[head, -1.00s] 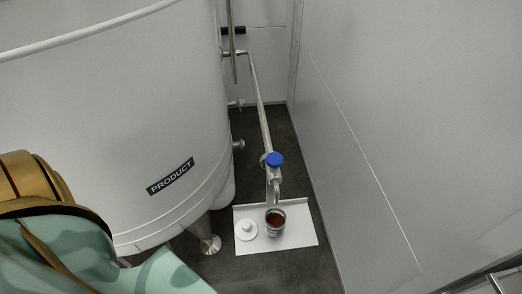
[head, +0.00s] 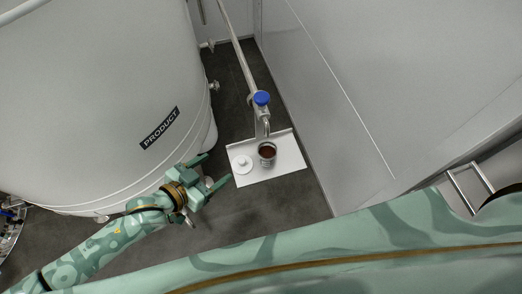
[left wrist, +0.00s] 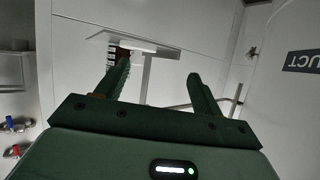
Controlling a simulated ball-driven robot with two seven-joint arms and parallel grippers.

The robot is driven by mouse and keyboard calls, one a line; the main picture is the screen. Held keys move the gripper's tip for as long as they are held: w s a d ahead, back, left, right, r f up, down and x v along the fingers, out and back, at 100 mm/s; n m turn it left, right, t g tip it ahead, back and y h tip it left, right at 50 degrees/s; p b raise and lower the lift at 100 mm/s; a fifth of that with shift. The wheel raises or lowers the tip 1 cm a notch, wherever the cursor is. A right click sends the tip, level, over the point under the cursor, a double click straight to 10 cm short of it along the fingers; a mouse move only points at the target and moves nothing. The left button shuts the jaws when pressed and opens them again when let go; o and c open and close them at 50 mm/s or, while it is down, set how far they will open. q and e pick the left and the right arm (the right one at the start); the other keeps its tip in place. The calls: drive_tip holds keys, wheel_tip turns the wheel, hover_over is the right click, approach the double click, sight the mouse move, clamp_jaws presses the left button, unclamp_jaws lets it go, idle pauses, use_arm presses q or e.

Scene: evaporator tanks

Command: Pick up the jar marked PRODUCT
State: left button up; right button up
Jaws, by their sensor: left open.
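The jar (head: 267,151), a small clear cup-shaped vessel with dark brown content, stands upright and uncovered on a white tray (head: 290,168) under a spout. I cannot read any marking on it. A white round lid with a knob (head: 242,165) lies left of it on the tray. My left gripper (head: 216,172) is open and empty, left of the tray and apart from the jar. In the left wrist view its two fingers (left wrist: 157,72) stand spread. A dark shape shows behind one finger there; I cannot tell whether it is the jar.
A large pale tank (head: 80,100) labelled PRODUCT stands at the left, close to my left gripper. A blue-capped valve (head: 261,98) on a metal pipe hangs above the tray's back edge. A grey wall (head: 370,90) rises on the right. Dark floor (head: 260,205) is clear before the tray.

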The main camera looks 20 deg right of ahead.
use_arm(q)
drive_tip(key=m+g+h, duration=0.2)
approach(273, 146)
drive_tip(key=x, duration=0.1)
drive_tip(key=b+x, duration=0.2)
drive_tip(key=shift+s+d+f, duration=0.15)
drive_tip(key=shift+d+f, duration=0.1)
drive_tip(key=shift+f, duration=0.15)
drive_tip(key=shift+w+d+f+b, duration=0.15)
drive_tip(key=shift+w+d+b, duration=0.15)
drive_tip(key=shift+d, duration=0.25)
drive_tip(key=b+x, duration=0.2)
drive_tip(key=x, duration=0.3)
drive_tip(key=shift+w, duration=0.15)
drive_tip(key=shift+a, duration=0.1)
drive_tip(key=c, duration=1.3)
drive_tip(key=shift+o, duration=0.2)
